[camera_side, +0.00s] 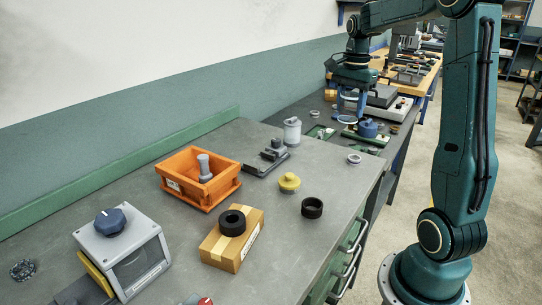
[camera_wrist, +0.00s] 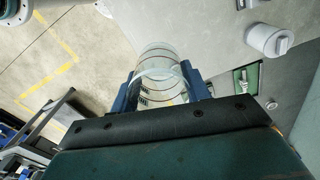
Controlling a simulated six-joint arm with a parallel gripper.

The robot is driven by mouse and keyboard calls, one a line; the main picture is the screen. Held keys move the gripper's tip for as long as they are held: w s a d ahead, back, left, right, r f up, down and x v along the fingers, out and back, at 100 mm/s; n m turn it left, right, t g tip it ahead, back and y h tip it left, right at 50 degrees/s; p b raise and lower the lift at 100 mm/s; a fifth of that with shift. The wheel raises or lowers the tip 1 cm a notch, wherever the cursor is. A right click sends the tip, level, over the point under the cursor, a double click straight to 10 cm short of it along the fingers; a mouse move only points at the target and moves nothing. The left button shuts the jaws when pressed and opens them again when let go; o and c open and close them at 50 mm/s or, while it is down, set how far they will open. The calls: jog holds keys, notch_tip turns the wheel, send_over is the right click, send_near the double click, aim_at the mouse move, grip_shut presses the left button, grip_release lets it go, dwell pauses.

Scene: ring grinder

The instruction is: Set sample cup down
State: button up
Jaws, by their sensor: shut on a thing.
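The sample cup is a clear, see-through cylinder with thin bands (camera_wrist: 160,72) in the wrist view. It sits between the two blue fingers of my gripper (camera_wrist: 161,88), which are shut on its sides. In the side view my gripper (camera_side: 351,104) points down above the far dark bench, beyond the grey worktop. A pale round rim (camera_side: 346,119) shows low between the fingers there and looks like part of the cup. The gap between the cup and any surface cannot be told.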

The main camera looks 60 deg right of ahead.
jog(key=w+d+m, duration=0.1)
jog(key=w+d, duration=1.1)
jog(key=d, duration=0.2)
jog(key=shift+w+f+m, duration=0.15)
jog(key=shift+m, duration=0.25)
jog(key=shift+d+f, duration=0.1)
notch_tip(320, 180, down, 14)
dwell(0.4)
jog(key=shift+f, duration=0.1)
jog(key=shift+f, duration=2.8)
jog(key=shift+f, duration=0.15)
jog(key=o, duration=0.9)
jog(key=shift+o, duration=0.2)
